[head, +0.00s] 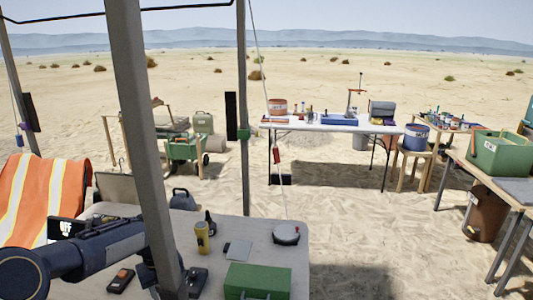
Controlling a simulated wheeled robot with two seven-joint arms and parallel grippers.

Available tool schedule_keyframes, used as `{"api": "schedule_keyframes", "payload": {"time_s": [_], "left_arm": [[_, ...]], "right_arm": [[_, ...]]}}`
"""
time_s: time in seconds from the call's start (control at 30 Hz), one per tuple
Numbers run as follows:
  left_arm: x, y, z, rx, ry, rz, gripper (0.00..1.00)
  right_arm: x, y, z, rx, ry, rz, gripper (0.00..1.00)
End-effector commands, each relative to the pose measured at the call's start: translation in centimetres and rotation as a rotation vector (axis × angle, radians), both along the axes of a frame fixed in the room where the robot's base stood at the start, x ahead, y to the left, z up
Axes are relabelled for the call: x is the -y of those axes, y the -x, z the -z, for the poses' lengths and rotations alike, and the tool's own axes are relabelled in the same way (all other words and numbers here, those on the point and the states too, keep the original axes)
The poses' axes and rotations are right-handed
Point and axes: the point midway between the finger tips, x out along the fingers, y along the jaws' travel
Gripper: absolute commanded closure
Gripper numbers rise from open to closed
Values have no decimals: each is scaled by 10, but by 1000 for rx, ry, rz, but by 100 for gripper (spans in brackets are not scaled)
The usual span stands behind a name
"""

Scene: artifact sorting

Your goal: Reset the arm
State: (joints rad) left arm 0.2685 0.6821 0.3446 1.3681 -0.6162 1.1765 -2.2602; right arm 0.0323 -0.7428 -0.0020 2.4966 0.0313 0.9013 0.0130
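Neither of my grippers is in view, so I cannot see whether they are open or shut. A dark blue-black tube with a round end (40,265) reaches in from the lower left over the near table (215,215). I cannot tell whether it is part of my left arm or a piece of equipment. Its right end passes behind or beside a grey upright post, and what is there is partly hidden. No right arm shows.
The near table holds a green box (257,281), a yellow cylinder (202,237), a round grey device (286,234) and small handhelds. A grey post (139,120) rises in front. A white table (330,124) stands farther off. A green crate (500,152) sits at right. Sand between is open.

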Motion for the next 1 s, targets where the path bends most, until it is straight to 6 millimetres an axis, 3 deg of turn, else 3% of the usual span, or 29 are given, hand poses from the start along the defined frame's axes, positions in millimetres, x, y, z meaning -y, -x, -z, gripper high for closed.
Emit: {"api": "schedule_keyframes", "payload": {"time_s": [0.27, 0.47, 0.57, 0.73, 0.87, 1.0], "left_arm": [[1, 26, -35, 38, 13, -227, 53], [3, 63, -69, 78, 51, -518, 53], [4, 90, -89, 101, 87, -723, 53], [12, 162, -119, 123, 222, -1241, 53], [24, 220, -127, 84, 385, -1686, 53], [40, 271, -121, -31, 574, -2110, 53]], "right_arm": [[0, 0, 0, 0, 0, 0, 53], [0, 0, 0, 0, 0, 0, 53], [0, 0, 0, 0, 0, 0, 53], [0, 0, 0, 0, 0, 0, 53], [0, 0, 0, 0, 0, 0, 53], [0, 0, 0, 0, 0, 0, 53]]}}
